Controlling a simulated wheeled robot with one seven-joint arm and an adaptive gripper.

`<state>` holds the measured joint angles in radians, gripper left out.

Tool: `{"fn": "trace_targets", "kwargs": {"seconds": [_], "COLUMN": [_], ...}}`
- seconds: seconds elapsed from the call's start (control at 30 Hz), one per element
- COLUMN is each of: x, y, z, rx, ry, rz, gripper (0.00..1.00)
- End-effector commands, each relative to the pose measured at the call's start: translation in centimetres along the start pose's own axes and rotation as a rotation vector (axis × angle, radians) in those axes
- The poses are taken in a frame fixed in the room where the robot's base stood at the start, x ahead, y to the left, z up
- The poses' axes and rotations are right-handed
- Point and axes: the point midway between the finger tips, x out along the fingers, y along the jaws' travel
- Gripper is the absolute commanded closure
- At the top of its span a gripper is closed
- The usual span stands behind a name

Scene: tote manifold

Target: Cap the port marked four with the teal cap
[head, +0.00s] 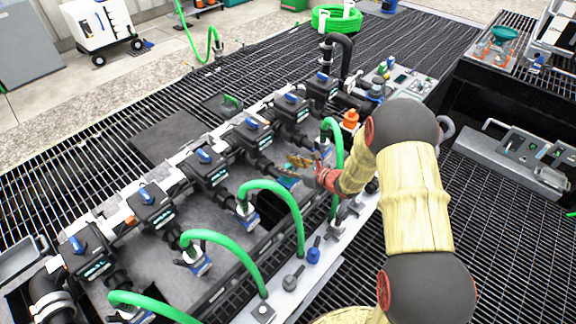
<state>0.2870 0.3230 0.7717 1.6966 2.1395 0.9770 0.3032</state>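The manifold (208,172) is a diagonal row of several black valve blocks with blue handles, seen in the head view. Its ports are on the side facing me; some have green hoses, and the port numbers are too small to read. My gripper (293,170) is over the near side of the row, right of the middle blocks. A small teal piece (287,182), perhaps the teal cap, shows at its fingertips. I cannot tell whether the fingers are shut on it. The port marked four cannot be picked out.
Green hoses (283,195) arch up beside the ports close to my gripper. A blue plug (313,251) and a grey plug (293,278) stand on the pale front rail. An orange fitting (350,119) is behind my wrist. A teal funnel (503,35) sits at the upper right.

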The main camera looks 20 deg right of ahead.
Motion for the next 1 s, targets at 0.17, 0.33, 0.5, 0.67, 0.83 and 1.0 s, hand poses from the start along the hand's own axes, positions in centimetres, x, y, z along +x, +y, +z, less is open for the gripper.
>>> {"fn": "trace_targets", "kwargs": {"seconds": [0.17, 0.33, 0.5, 0.67, 0.83, 1.0], "x": [0.0, 0.0, -1.0, -3.8, -7.4, -10.2], "y": [0.0, 0.0, 0.0, -0.1, -0.1, -0.1], "z": [0.0, -0.1, -0.1, 0.0, 0.0, 0.0], "rx": [0.0, 0.001, 0.001, 0.001, 0.001, 0.001], "ry": [0.0, 0.001, 0.001, 0.001, 0.0, 0.001], "rz": [0.0, 0.0, -0.001, -0.004, -0.004, -0.003], "gripper": [0.57, 0.57, 0.57, 0.57, 0.57, 0.57]}}
